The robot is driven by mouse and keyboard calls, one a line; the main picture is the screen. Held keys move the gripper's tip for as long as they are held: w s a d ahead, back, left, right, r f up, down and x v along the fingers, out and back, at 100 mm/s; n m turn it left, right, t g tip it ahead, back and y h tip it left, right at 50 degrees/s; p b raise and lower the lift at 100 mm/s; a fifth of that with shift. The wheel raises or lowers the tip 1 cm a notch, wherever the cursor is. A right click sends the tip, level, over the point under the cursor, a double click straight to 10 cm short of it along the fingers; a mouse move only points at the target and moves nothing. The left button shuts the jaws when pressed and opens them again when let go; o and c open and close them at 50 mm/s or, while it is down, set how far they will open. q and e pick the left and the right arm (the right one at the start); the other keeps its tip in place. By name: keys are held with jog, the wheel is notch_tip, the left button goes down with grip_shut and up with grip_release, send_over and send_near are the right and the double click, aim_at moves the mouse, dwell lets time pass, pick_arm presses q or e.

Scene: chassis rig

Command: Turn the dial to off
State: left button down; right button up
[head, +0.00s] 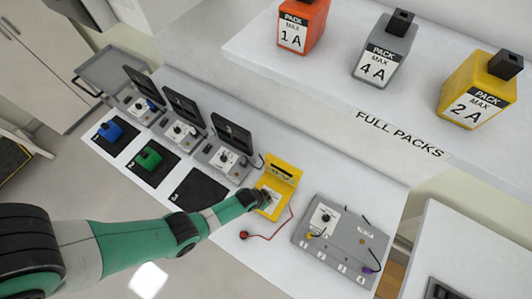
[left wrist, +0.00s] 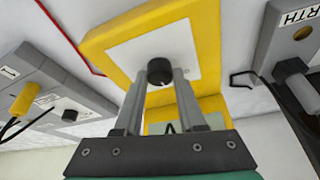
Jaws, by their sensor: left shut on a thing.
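A yellow meter (head: 280,171) with an upright back panel stands on the white bench in the middle of the head view. The left wrist view shows its yellow body (left wrist: 110,40) and white face plate close up. A round black dial (left wrist: 160,70) sits on that plate, with a small light mark at its lower edge. My left gripper (head: 262,198) reaches the meter from the left and hides its dial in the head view. In the left wrist view its two fingers (left wrist: 160,78) are shut on the dial's sides. The dial's setting labels are not readable. My right gripper is not in view.
A red lead (head: 281,228) runs from the meter to a red plug on the bench. A grey panel (head: 337,252) with cables stands to the right. Several grey units with raised black lids (head: 232,136) stand to the left. A shelf (head: 345,92) holds three packs above.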

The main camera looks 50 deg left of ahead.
pick_arm(q)
jog(key=n+y+b, duration=0.1)
jog(key=n, duration=0.3)
jog(key=shift+d+f+g+y+b, duration=0.1)
jog(key=shift+d+g+y+b, duration=0.05)
jog(key=shift+g+y+b, duration=0.2)
jog(key=shift+n+g+y+b, duration=0.25)
jog(key=shift+n+y+b, duration=0.35)
jog(key=shift+n, duration=1.2)
jog(key=c, duration=0.5)
grip_release()
